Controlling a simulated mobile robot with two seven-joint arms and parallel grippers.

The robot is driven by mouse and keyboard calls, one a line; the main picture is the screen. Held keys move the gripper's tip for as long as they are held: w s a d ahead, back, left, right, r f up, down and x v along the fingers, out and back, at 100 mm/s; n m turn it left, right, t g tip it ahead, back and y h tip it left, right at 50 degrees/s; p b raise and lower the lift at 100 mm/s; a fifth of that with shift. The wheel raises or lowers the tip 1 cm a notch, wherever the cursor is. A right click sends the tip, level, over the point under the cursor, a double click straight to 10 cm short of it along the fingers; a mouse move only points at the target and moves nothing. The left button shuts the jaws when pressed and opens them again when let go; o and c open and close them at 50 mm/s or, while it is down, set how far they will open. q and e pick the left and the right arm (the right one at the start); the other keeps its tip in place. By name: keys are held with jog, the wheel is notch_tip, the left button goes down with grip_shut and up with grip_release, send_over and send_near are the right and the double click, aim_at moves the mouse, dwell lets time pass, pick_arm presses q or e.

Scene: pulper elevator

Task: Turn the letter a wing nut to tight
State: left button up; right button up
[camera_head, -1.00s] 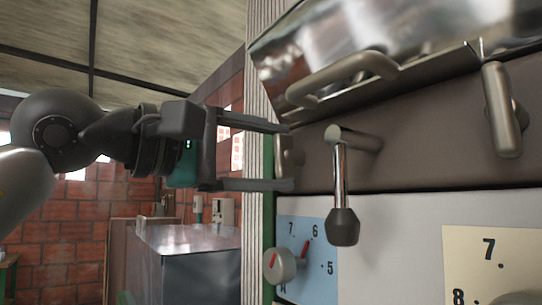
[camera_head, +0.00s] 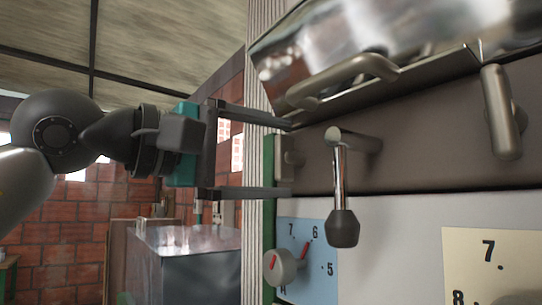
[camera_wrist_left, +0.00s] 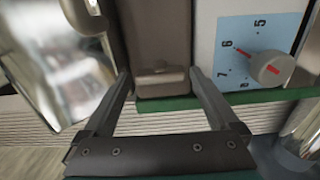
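A small grey fitting (camera_head: 290,158), which looks like the wing nut, sits at the left end of the brown panel. In the left wrist view this wing nut (camera_wrist_left: 160,73) shows as a flat piece across the panel's end, between the finger lines. No letter can be read on it. My left gripper (camera_head: 285,159) is open, one finger above and one below the nut's height. In the left wrist view the fingers (camera_wrist_left: 160,74) stand apart on either side of it, with no contact visible. My right gripper is not in view.
A lever with a black knob (camera_head: 343,228) hangs just right of the nut. A bar handle (camera_head: 350,78) and shiny metal cover (camera_head: 400,38) are above. A dial knob (camera_head: 281,266) on a blue plate (camera_head: 323,268) is below. A metal box (camera_head: 190,260) stands behind.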

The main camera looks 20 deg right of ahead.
pick_arm(q)
jog(key=shift+o, duration=0.2)
jog(key=shift+s+a, duration=0.1)
jog(key=shift+a, duration=0.45)
jog(key=b+v, duration=0.1)
jog(key=v, duration=1.3)
jog(key=shift+b, duration=0.4)
jog(key=shift+s, duration=0.1)
